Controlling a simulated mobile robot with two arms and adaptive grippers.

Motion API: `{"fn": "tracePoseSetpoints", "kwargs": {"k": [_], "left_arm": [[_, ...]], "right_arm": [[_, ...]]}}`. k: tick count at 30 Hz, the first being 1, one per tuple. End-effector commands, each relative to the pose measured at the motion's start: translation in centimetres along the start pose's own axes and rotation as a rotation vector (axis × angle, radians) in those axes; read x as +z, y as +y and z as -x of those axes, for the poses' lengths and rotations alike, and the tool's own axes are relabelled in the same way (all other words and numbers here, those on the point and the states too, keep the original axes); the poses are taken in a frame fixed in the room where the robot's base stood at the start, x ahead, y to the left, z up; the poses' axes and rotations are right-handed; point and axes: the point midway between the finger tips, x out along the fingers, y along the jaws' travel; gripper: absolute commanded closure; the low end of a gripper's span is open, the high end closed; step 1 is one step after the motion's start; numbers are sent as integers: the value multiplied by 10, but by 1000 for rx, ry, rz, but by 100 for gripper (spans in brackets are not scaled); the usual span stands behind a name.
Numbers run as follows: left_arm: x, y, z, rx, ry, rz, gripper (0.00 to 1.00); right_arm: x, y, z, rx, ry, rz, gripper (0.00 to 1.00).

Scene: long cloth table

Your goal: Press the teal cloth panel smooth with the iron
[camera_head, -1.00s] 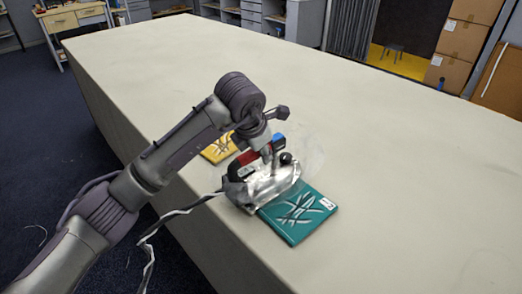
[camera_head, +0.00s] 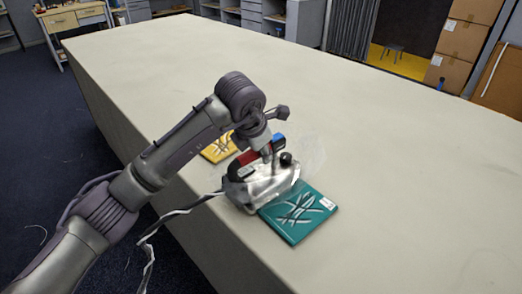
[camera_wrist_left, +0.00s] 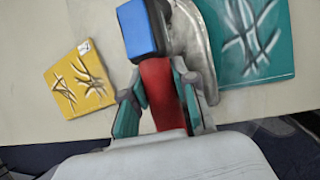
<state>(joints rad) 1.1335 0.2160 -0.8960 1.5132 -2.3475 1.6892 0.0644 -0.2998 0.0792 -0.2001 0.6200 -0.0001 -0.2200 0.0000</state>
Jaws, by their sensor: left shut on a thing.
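The teal cloth panel (camera_head: 300,222) lies flat near the table's front edge, with several crossing crease marks and a white tag at its right corner. It also shows at the right of the left wrist view (camera_wrist_left: 262,66). The silver iron (camera_head: 262,188) has its sole down over the panel's upper left edge, hiding that part. My left gripper (camera_wrist_left: 160,103) is shut on the iron's red handle (camera_wrist_left: 163,90), which has a blue end. Whether the sole touches the cloth cannot be told. My right gripper is not in view.
A yellow cloth panel (camera_head: 218,148) with crease marks lies left of the iron. The iron's cord (camera_head: 180,211) hangs over the table's front edge. The long cloth table (camera_head: 380,130) is clear behind and to the right. A faint haze is around the iron.

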Motion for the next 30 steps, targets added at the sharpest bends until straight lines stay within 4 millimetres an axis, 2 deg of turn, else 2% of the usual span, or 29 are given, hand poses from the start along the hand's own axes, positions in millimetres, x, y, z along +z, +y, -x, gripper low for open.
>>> {"fn": "tracePoseSetpoints", "kwargs": {"k": [4,24,30], "left_arm": [[0,0,4,-6,10,-2,100],[25,12,58,1,-3,-1,100],[28,14,65,2,-4,0,100]], "right_arm": [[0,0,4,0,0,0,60],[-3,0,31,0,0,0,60],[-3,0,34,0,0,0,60]]}}
